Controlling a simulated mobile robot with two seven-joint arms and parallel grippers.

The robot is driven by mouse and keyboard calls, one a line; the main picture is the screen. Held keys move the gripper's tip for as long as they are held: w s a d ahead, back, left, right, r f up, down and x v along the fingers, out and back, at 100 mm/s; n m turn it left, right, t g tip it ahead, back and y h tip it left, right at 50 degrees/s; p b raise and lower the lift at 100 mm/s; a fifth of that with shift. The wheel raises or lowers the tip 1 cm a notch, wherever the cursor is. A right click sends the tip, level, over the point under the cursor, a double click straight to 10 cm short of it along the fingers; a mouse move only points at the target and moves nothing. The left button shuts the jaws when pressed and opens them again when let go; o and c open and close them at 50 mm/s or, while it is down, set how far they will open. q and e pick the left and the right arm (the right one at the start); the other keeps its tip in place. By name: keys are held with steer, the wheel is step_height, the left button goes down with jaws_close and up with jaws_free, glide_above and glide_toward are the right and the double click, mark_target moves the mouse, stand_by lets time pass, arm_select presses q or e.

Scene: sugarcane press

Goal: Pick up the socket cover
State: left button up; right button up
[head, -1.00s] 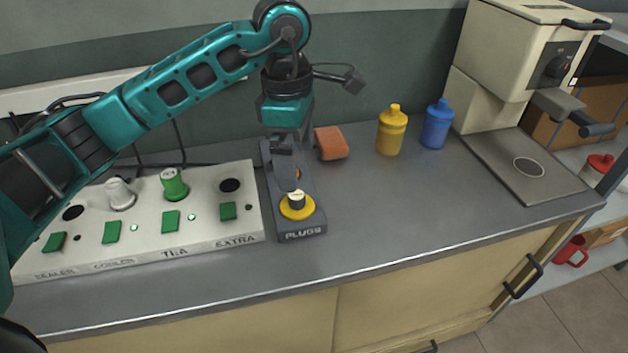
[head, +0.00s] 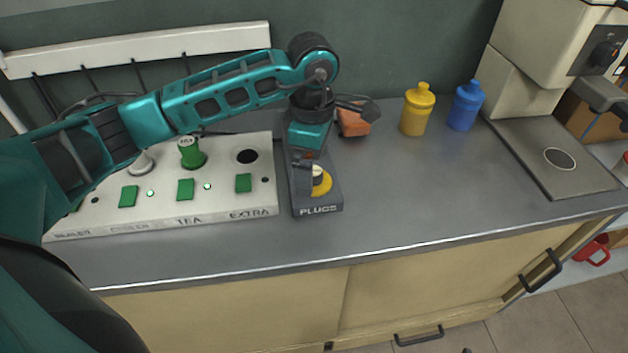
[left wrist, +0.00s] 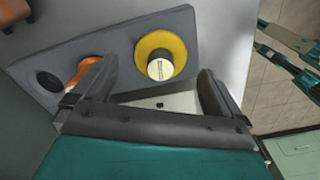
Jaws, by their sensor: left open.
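A yellow round piece with a dark, cream-topped knob (head: 322,187) sits on the front end of the dark holder marked PLUGS (head: 318,210). It also shows in the left wrist view (left wrist: 151,43); I cannot tell for sure that it is the socket cover. My left gripper (head: 304,178) is over the holder, just left of the yellow piece in the head view. In the left wrist view my left gripper (left wrist: 155,78) is open and empty, the yellow piece lying ahead between its fingertips. An orange piece (left wrist: 84,70) and a dark round hole (left wrist: 48,82) are farther along the holder.
A white panel (head: 100,225) with green switches, a green knob (head: 192,153) and a white knob stands left of the holder. An orange block (head: 352,120), a yellow bottle (head: 418,110) and a blue bottle (head: 465,106) stand behind right. The counter (head: 430,185) right of the holder is clear.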

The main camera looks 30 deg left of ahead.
arm_select(q)
steer(key=shift+f, duration=1.25)
steer(key=c, duration=1.1)
steer(key=shift+r, duration=0.1)
